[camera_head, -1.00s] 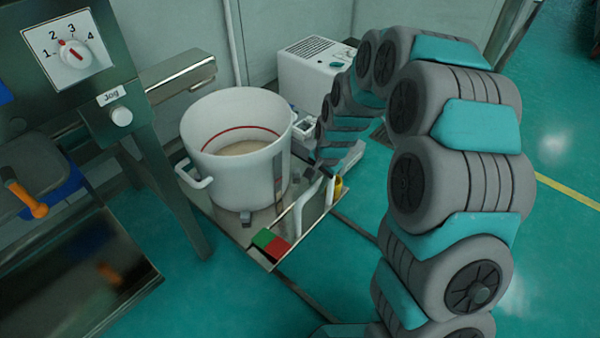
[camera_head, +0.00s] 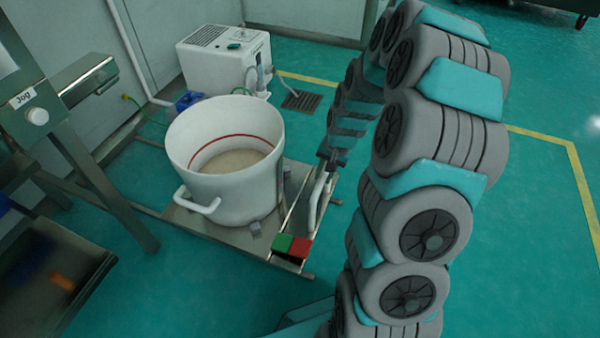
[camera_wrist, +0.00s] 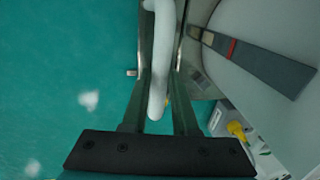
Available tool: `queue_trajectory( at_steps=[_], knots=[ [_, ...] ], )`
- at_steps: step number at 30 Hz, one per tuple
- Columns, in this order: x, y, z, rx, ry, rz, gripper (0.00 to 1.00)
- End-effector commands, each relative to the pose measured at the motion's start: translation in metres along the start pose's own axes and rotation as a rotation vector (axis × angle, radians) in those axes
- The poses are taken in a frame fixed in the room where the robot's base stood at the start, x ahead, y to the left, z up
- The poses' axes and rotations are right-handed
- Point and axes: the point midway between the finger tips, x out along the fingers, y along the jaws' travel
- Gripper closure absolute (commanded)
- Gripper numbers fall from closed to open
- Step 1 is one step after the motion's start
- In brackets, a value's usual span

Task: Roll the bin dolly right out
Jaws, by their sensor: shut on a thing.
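The bin dolly (camera_head: 190,222) is a flat steel platform on the green floor, carrying a white bin (camera_head: 225,198) with a side handle and pale material inside. A white curved handle bar (camera_head: 314,206) stands at the dolly's right edge. My gripper (camera_head: 331,160) is at this bar. In the wrist view, my gripper (camera_wrist: 158,100) has its fingers on both sides of the white bar (camera_wrist: 157,60) and is shut on it. My arm hides part of the floor to the right in the head view.
The sieve's steel frame leg (camera_head: 105,190) stands left of the dolly. A white boxy machine (camera_head: 215,65) is behind, by the wall, near a floor drain (camera_head: 301,101). Green and red pedals (camera_head: 292,246) are at the dolly's near corner. Floor is open in front and right.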

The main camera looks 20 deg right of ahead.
Motion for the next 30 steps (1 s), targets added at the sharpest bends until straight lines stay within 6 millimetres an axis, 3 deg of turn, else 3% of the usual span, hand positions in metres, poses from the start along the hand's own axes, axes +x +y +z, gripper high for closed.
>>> queue_trajectory(
  at_steps=[6,12,29,30],
  knots=[
    [-0.008,0.042,-0.005,0.004,-0.002,-0.001,1.0],
    [-0.012,0.065,-0.008,0.003,-0.001,0.0,1.0],
    [-0.015,0.074,-0.009,-0.001,0.0,0.0,1.0],
    [-0.015,0.074,-0.009,0.0,0.0,0.0,0.7]
  ],
)
